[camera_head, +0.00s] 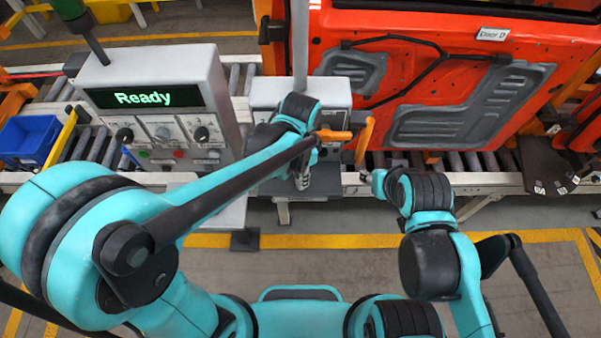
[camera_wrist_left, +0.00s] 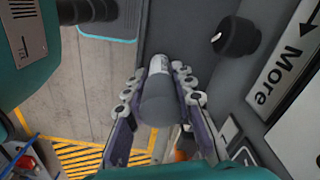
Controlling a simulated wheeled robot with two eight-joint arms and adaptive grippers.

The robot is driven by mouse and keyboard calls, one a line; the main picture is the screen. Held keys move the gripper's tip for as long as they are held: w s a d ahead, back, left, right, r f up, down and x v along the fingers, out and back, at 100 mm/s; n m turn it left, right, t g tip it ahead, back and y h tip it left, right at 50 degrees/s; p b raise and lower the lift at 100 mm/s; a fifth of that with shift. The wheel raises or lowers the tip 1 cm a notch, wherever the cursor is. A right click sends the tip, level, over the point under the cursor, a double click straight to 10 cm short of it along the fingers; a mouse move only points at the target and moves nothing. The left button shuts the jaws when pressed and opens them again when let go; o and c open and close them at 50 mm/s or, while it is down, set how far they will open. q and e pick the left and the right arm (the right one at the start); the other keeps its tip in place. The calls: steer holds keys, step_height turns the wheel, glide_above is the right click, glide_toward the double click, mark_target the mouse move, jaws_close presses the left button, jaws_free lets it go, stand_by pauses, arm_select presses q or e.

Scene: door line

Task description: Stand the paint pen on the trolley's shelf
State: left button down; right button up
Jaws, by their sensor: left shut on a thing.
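My left gripper (camera_head: 304,178) is at the middle of the head view, in front of a small grey unit with my arm over it. In the left wrist view the left gripper (camera_wrist_left: 160,105) is shut on a grey cylinder with a white printed band, which I take to be the paint pen (camera_wrist_left: 158,92). Its fingers press on it from both sides. In the head view the pen is hard to make out among the fingers and wrist. My right gripper (camera_head: 368,178) is near the conveyor's front edge; its jaws are too small to read. I cannot clearly tell the trolley's shelf.
A console (camera_head: 155,105) reading "Ready" stands left of my left gripper. A blue bin (camera_head: 28,138) is at far left. An orange door (camera_head: 450,75) stands behind the roller conveyor. A panel marked "More" (camera_wrist_left: 285,75) and a black knob (camera_wrist_left: 238,36) are close in the wrist view.

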arm_select(q)
steer(key=shift+f, duration=0.1)
steer(key=c, duration=1.7)
jaws_free()
steer(key=shift+s+f, duration=0.1)
steer(key=o, duration=0.4)
steer(key=shift+r, duration=0.2)
steer(key=shift+r, duration=0.3)
step_height(320, 180, up, 12)
steer(key=shift+f, duration=0.25)
